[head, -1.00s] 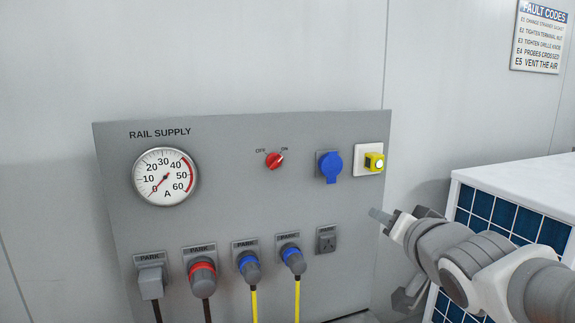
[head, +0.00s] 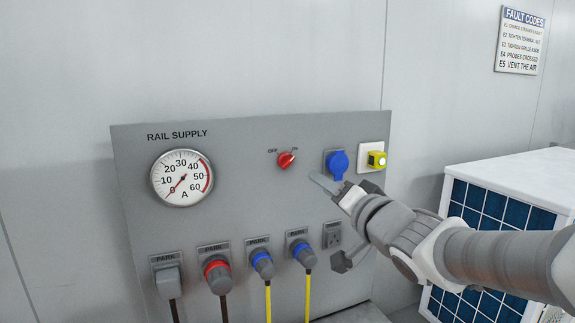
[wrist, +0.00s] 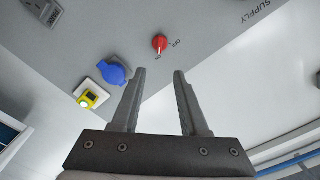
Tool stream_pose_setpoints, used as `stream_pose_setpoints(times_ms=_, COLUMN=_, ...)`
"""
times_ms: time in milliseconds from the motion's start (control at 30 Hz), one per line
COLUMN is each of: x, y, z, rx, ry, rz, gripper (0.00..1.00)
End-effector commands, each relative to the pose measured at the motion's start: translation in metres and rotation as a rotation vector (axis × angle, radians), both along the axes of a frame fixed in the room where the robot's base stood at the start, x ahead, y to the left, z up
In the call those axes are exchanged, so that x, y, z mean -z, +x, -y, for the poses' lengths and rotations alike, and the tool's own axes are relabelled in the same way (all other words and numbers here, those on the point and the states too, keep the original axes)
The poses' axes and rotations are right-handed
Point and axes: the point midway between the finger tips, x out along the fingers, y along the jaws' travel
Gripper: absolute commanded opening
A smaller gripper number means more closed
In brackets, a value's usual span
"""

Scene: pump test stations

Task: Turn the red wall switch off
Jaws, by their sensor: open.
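The red switch (head: 287,160) is a round knob on the grey RAIL SUPPLY panel, between the OFF and ON marks. Its white mark points toward ON. In the wrist view the red switch (wrist: 159,44) lies ahead, between and beyond the fingertips. My gripper (head: 324,184) is in front of the panel, below and right of the knob, apart from it. In the wrist view my gripper (wrist: 160,73) is open, with nothing between its two fingers. Its far finger is mostly hidden in the head view.
A blue socket cover (head: 337,164) and a yellow switch box (head: 377,159) sit right of the knob. A round gauge (head: 182,178) is at left. Several parked plugs (head: 217,273) with cables hang below. A white-topped unit (head: 510,180) stands at right.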

Motion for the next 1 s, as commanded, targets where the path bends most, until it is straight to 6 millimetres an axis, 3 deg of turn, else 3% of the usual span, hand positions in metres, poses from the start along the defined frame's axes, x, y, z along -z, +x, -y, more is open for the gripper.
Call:
stream_pose_setpoints(times_ms=700, x=0.000, y=0.107, z=-0.046, rx=-0.001, ry=-0.002, rz=-0.001, gripper=0.44)
stream_pose_setpoints(times_ms=1000, x=0.000, y=0.140, z=-0.059, rx=0.000, ry=-0.001, rz=-0.001, gripper=0.44)
